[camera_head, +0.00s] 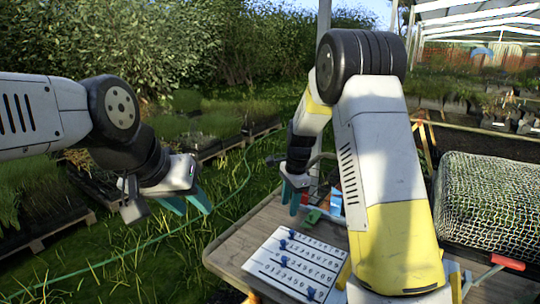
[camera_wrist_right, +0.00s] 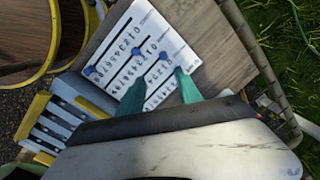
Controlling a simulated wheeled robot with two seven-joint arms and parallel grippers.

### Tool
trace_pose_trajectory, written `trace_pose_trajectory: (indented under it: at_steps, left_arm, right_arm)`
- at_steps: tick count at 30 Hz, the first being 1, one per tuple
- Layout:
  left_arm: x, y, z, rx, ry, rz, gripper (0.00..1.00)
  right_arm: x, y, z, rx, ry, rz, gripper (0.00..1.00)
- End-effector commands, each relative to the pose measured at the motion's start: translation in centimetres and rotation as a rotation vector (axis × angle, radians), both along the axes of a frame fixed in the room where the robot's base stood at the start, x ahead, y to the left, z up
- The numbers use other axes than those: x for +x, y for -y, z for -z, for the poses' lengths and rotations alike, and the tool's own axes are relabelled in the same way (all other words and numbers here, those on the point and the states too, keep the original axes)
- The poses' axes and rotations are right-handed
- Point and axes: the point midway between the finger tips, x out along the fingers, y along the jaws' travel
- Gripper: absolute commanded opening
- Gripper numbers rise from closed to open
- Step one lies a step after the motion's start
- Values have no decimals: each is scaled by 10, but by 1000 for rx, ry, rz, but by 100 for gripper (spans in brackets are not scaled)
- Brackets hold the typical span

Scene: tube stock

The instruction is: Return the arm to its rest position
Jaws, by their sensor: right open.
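My right arm reaches in from the right, and its gripper (camera_head: 291,198) hangs above the far part of the wooden table (camera_head: 228,252). In the right wrist view, the teal fingers of this gripper (camera_wrist_right: 160,90) are spread apart with nothing between them. Past the fingertips lies a white number board (camera_wrist_right: 128,34) with blue sliders; the same board (camera_head: 270,258) lies on the table in the head view, partly hidden by my right arm. My left gripper (camera_head: 188,205) is out over the grass, left of the table. Its teal fingers are apart and empty.
A wire-mesh-covered crate (camera_head: 490,205) and a red-handled tool (camera_head: 508,262) are at the right. Plant benches (camera_head: 215,148) line the back left. Grass lies left of the table.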

Motion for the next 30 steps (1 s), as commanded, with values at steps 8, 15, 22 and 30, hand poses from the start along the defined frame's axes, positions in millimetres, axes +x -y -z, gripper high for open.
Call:
trace_pose_trajectory:
  at_steps: [8,15,22,30]
  left_arm:
    - [0,0,0,0,0,0,36]
    - [0,0,0,0,0,0,36]
    - [0,0,0,0,0,0,36]
    - [0,0,0,0,0,0,36]
  right_arm:
    - [-76,30,-116,56,185,-342,41]
    - [-160,50,-177,0,364,-657,41]
    - [-240,64,-200,-138,512,-942,41]
    - [-287,70,-199,-272,582,-1130,41]
